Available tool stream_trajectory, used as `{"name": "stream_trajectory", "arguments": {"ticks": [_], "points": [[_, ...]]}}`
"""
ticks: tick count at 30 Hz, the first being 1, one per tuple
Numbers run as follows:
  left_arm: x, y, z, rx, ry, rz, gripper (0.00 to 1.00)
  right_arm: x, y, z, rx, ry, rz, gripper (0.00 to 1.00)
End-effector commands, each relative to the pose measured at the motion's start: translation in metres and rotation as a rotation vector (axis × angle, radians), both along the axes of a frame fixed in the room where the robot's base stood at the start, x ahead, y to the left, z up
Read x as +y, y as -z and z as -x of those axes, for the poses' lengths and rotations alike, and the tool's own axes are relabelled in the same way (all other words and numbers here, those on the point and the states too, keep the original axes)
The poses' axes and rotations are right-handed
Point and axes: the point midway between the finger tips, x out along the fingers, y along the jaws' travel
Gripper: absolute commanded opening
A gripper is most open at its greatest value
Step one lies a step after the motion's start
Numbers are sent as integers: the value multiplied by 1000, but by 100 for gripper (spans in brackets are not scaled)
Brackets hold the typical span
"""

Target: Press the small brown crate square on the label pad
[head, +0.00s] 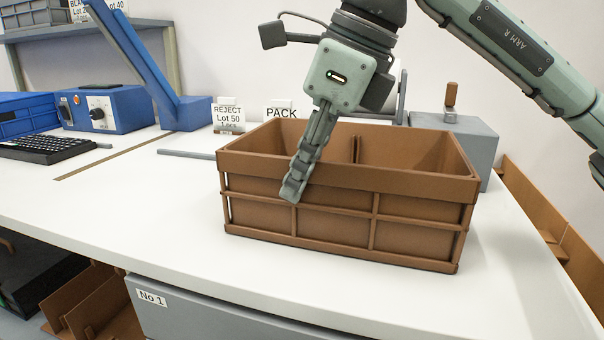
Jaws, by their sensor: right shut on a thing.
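The brown crate (410,225) stands upright on the white bench top, open at the top with a divider inside. My right gripper (294,187) reaches down from above at the left part of its near wall. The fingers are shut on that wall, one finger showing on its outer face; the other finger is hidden. I cannot make out a label pad; the crate hides the bench beneath and just behind it. My left gripper is not in view.
Behind the crate are a grey box (483,150) with a brown-topped handle, a PACK sign (282,112) and a REJECT sign (229,115). A black keyboard (45,146) and blue device (115,108) stand at left.

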Motion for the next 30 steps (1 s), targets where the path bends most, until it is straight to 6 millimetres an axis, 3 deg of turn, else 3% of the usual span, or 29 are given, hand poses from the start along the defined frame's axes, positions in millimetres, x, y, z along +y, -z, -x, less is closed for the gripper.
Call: {"name": "stream_trajectory", "arguments": {"ticks": [10, 12, 17, 25, 30], "points": [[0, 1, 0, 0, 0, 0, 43, 2, -1, 4, -2, 1, -1, 0], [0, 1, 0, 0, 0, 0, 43, 2, -1, 4, -2, 1, -1, 12], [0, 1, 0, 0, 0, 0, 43, 2, 0, 4, -1, 0, -1, 30], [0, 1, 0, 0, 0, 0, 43, 2, 0, 4, 2, 1, 0, 30], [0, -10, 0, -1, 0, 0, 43, 2, -15, 4, 0, 0, 0, 30]]}}
